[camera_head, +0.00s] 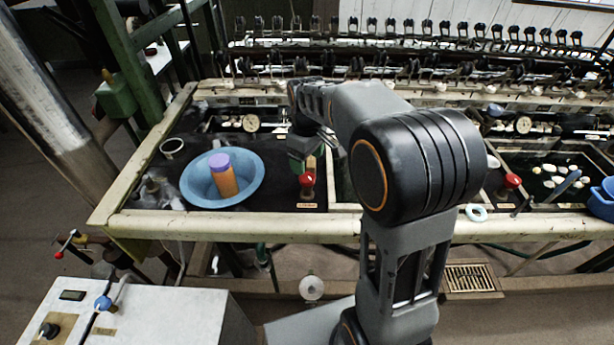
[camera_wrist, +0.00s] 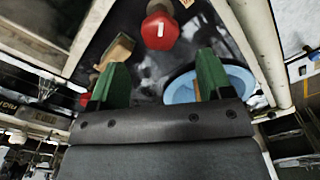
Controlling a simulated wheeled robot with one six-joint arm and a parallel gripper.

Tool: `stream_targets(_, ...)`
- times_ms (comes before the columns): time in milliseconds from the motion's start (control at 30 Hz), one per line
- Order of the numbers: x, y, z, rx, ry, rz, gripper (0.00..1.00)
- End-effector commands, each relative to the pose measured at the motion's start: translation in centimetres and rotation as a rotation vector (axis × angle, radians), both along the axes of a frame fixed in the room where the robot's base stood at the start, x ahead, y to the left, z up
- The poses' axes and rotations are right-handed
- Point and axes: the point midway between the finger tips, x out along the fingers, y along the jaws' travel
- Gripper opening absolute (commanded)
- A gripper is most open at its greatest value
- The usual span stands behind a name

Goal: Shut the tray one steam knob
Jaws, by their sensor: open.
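The tray one steam knob (camera_head: 306,180) is red and stands at the front rim of the left tray, above a small label. In the wrist view the red knob (camera_wrist: 161,30) bears a white "1" and lies beyond the fingertips, roughly centred between them. My gripper (camera_head: 308,158) hangs just behind and above the knob in the head view, partly hidden by my arm. Its two green fingers are spread wide and empty in the wrist view (camera_wrist: 161,65). The knob appears apart from both fingers.
A blue basin (camera_head: 254,192) holding an orange cylinder with a purple top (camera_head: 222,175) sits left of the knob. Another red knob (camera_head: 513,181) stands to the right, beyond my arm. A tan block (camera_wrist: 116,50) lies near one finger. The wooden front rim (camera_head: 250,228) runs below the knob.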

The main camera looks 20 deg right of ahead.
Motion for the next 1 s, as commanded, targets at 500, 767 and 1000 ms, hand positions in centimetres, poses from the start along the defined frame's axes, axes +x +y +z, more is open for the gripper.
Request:
stream_targets(500, 0.0, 0.0, -6.3, 0.000, 0.000, -0.001, 0.73)
stream_targets(767, 0.0, 0.0, -6.6, 0.001, -0.001, -0.001, 0.73)
stream_targets(1000, 0.0, 0.0, -6.6, 0.000, -0.001, -0.001, 0.60)
